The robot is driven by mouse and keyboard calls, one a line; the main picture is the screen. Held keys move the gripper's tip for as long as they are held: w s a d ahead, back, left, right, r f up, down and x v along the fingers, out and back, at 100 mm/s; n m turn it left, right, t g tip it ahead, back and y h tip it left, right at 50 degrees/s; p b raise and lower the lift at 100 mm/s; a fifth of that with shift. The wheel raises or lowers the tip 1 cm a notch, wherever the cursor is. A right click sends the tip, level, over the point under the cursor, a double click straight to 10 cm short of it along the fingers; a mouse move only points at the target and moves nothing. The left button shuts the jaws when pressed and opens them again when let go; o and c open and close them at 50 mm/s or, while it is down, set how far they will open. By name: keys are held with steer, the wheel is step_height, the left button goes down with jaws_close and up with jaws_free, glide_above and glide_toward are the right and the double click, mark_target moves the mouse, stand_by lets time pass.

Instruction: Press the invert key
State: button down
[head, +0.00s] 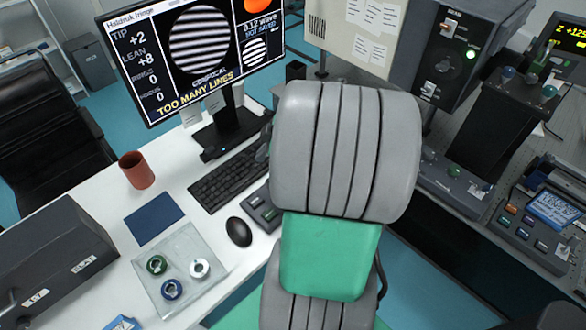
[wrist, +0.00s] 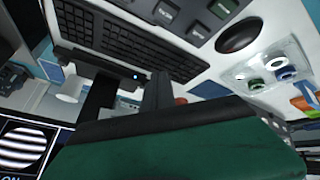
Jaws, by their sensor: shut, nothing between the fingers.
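A small grey keypad (head: 262,212) lies on the white desk between the mouse and my arm, and my arm hides part of it in the head view. In the wrist view the keypad (wrist: 198,30) is cut off by the top edge. My gripper (wrist: 158,76) shows as dark shut fingers above the green hand, with nothing held. Its tips appear over the keyboard side, apart from the keypad in the picture. The head view hides the gripper behind my arm.
The keyboard (head: 228,178) and mouse (head: 239,232) flank the keypad. A monitor (head: 190,50) reading "TOO MANY LINES" stands behind. A glass tray (head: 190,305) with rings, a blue pad (head: 153,218) and a red cup (head: 137,170) are left. A control panel (head: 540,225) is right.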

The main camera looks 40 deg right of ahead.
steer(key=s+d+n+t, duration=0.2)
steer(key=d, duration=0.7)
steer(key=shift+s+d+n+t, duration=0.25)
steer(key=shift+s+n+t, duration=0.05)
steer(key=shift+s+t, duration=0.1)
steer(key=shift+f, duration=0.2)
step_height(320, 180, down, 8)
steer(key=b, duration=0.4)
steer(key=shift+f+b, duration=0.35)
steer(key=shift+b, duration=0.25)
stand_by(0.5)
steer(key=shift+f+b, duration=0.4)
steer(key=shift+b, duration=0.25)
